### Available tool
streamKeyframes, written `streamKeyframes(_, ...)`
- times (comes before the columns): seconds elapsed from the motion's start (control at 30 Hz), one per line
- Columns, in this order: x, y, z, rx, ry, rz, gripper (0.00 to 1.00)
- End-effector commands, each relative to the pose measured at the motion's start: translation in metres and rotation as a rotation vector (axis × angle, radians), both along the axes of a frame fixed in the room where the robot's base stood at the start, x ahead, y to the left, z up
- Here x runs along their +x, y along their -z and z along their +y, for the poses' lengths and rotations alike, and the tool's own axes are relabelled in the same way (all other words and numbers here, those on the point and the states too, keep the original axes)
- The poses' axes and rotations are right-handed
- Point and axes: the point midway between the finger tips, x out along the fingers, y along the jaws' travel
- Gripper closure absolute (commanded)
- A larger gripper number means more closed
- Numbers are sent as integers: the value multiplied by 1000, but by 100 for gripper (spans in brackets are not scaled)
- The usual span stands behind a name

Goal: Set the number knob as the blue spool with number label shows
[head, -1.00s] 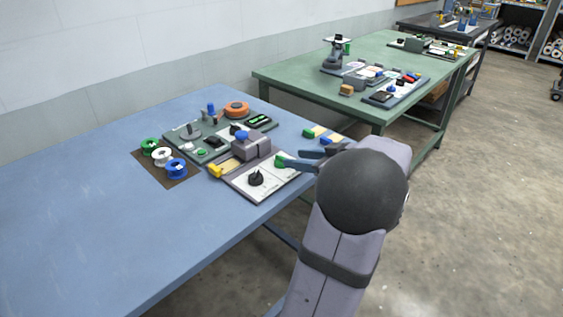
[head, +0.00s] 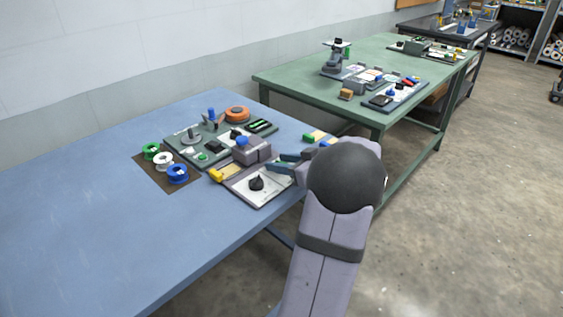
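The blue spool (head: 177,174) stands on a brown mat at the left of the blue table, nearest of several spools; its number label is too small to read. A black knob (head: 256,183) sits on a pale panel (head: 270,192) at the table's right edge. I cannot read its markings or setting. My gripper (head: 278,162) is above the right part of this panel, right of and behind the knob in the picture. Its two blue-grey fingers look apart, with the knob outside them. Their tips cover the green part there, so contact cannot be told.
A green spool (head: 151,151) and a white spool (head: 163,161) share the mat. A grey block with a blue top (head: 250,149) and a yellow handle (head: 217,176) stand close to the knob. A green board with parts (head: 180,139) lies behind. The table's left is clear.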

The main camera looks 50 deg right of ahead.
Motion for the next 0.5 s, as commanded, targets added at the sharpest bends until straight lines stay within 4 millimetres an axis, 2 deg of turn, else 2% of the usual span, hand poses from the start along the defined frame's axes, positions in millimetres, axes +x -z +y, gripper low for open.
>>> streamKeyframes(0.07,0,0,0,0,0,0,63)
streamKeyframes(0.2,0,0,0,0,0,0,91)
streamKeyframes(0.5,0,2,0,-2,11,1,91)
